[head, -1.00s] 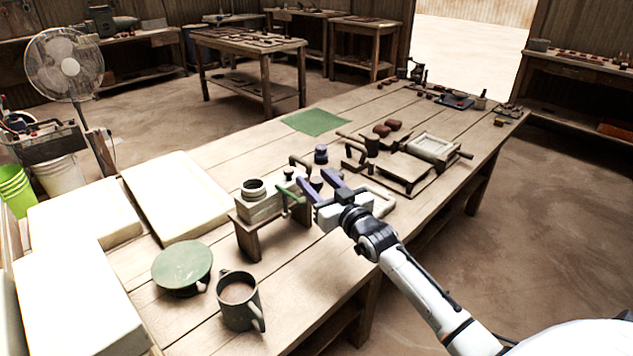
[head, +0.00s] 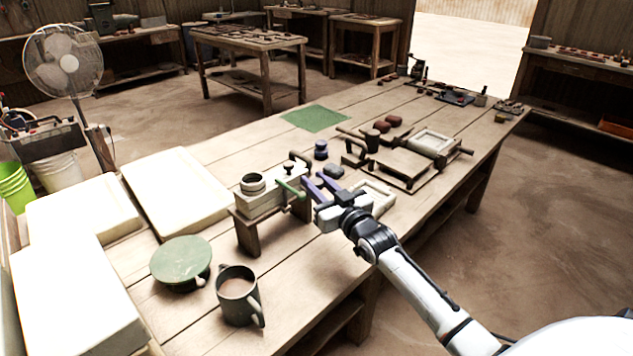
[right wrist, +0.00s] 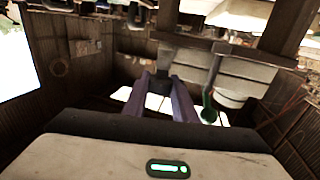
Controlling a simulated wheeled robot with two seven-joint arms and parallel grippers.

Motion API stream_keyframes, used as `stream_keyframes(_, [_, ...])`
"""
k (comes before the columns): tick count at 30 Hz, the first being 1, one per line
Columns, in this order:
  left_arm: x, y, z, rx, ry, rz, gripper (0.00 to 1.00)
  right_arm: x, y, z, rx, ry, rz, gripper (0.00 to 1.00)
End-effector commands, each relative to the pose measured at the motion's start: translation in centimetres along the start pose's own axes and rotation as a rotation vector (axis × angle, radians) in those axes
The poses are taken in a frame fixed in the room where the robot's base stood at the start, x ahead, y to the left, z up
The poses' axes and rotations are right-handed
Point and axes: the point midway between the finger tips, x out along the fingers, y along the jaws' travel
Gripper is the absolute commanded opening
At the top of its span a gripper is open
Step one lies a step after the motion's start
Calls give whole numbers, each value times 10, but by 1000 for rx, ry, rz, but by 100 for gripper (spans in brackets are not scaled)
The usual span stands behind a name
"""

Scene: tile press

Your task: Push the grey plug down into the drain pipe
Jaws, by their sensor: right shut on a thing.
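My right gripper (head: 312,178) is shut on a dark grey piece, which looks like the grey plug (right wrist: 159,83). The plug sits between the purple fingertips in the right wrist view. In the head view I cannot make it out clearly between the fingers. Left of the gripper, a pale block on a wooden stand (head: 247,235) carries a round grey collar (head: 253,187), which may be the drain pipe mouth. A green crank handle (head: 291,188) sticks out from the block close to my fingers; its green knob (right wrist: 209,114) shows in the right wrist view. My left gripper is not in view.
A dark lump (head: 333,172) lies just beyond my fingers, and a dark blue jar (head: 321,150) stands behind. A wooden press frame (head: 400,165) is at right. A mug (head: 238,295) and a green-topped round (head: 181,262) stand at front left.

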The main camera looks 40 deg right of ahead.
Motion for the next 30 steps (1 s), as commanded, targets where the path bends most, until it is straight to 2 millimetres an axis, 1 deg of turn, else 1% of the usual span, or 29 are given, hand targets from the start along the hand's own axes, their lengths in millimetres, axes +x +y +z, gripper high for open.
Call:
stream_keyframes(1, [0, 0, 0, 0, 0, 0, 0, -1, 0, 5, 0, -12, 0, 0])
stream_keyframes(2, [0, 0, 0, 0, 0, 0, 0, -1, 0, 6, 0, -13, 0, 26])
stream_keyframes(3, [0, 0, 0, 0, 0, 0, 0, -1, 0, 6, 0, -14, 0, 33])
stream_keyframes(5, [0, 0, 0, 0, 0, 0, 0, -1, 0, 6, 0, -13, 0, 43])
stream_keyframes(14, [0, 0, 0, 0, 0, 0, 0, -1, 0, 4, 0, -9, 0, 44])
stream_keyframes(17, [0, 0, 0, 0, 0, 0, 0, -8, 0, 4, 0, -10, -1, 44])
stream_keyframes(20, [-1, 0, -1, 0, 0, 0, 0, -22, -1, 5, 0, -12, -1, 44])
stream_keyframes(27, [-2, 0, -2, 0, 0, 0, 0, -69, -1, 5, 0, -12, -1, 44])
stream_keyframes(30, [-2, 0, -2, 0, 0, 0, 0, -85, 0, 4, 0, -12, 0, 44])
